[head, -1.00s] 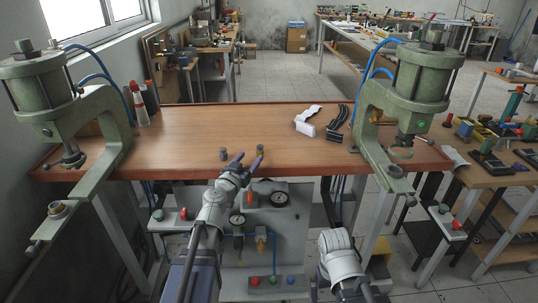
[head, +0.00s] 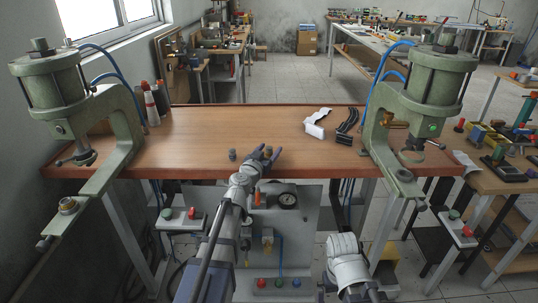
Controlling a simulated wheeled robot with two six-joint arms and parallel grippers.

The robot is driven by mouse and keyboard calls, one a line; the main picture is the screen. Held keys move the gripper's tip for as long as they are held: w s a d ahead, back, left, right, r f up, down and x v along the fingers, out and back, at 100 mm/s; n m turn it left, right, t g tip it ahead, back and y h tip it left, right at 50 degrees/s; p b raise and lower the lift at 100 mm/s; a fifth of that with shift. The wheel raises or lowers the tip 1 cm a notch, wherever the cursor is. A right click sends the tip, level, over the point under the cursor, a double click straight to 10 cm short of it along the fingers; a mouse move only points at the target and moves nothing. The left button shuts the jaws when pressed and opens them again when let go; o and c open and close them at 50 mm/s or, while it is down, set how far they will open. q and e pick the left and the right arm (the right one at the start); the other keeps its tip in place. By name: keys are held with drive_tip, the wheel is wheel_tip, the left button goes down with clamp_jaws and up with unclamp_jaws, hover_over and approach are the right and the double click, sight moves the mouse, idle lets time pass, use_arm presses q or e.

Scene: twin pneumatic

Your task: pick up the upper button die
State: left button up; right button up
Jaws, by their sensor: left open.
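Two small button dies stand on the near part of the wooden table: a dark grey one (head: 232,154) and a brownish one (head: 267,149). I cannot tell from their looks which is the upper die. My left gripper (head: 266,154) is open, with its purple-grey fingers pointing away from me. The brownish die shows between or just beyond its fingertips; its lower part is hidden and I cannot tell if they touch. The grey die stands apart, left of the gripper. My right arm shows at the bottom right; its gripper is out of view.
A green pneumatic press stands at each table end, left (head: 115,125) and right (head: 390,135). A white part (head: 316,124) and black curved parts (head: 347,124) lie right of centre. Bottles (head: 152,104) stand back left. A gauge panel (head: 310,215) is below the table edge.

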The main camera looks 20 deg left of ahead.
use_arm(q)
clamp_jaws()
idle(0.5)
